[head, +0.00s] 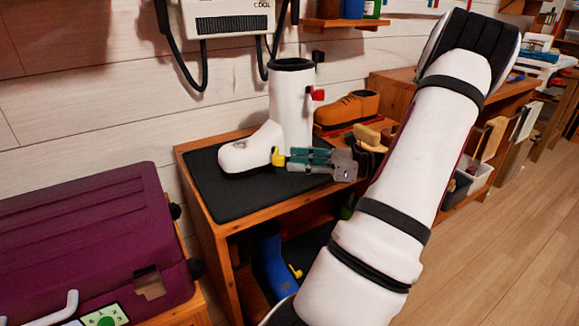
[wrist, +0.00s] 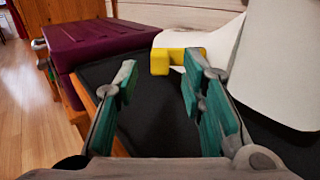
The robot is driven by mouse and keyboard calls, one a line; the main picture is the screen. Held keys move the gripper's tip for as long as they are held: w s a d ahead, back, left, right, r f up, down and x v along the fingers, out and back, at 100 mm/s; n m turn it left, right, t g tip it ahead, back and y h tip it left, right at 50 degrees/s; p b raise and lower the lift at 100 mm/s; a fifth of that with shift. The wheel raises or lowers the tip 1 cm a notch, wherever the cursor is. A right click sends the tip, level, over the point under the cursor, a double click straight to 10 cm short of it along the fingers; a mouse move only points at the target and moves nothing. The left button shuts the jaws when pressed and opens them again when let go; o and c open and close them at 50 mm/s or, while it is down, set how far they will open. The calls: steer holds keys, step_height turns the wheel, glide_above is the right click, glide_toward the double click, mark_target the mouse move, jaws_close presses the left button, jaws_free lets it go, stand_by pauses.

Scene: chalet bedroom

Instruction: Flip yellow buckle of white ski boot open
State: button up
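The white ski boot (head: 292,105) stands upright on a black mat (head: 213,187), its toe to the left in the head view. Its yellow buckle (head: 278,158) sticks out low on the near side; a red buckle (head: 317,94) sits higher on the shaft. My gripper (head: 288,158) is at the yellow buckle, low over the mat. In the wrist view, its teal fingers (wrist: 160,70) are apart with nothing held between them. The yellow buckle (wrist: 176,60) shows just beyond the fingertips, nearer the right finger. I cannot tell whether a finger touches it.
A brown shoe (head: 347,109) stands behind my gripper. A purple case (head: 85,235) lies left of the bench (head: 208,232). A blue boot (head: 273,262) is on the shelf below. A wall unit with dark hoses (head: 235,20) hangs above. Wooden floor at the right is open.

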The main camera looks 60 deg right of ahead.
steer(key=shift+b+x, duration=0.35)
steer(key=shift+x, duration=1)
steer(key=shift+c, duration=0.6)
steer(key=shift+s, duration=0.1)
jaws_close()
steer(key=shift+d+r+y+p, duration=0.1)
steer(key=shift+y+p, duration=0.2)
steer(key=shift+p, duration=0.35)
steer(key=shift+d+n+y+p, duration=0.1)
steer(key=shift+n+y+p, duration=0.2)
steer(key=shift+n+p, duration=0.15)
steer(key=y+p, duration=0.1)
steer(key=n+g+p, duration=0.1)
steer(key=shift+s+d+y+p, duration=0.25)
steer(key=shift+d+y+p, duration=0.05)
steer(key=shift+y+p, duration=0.1)
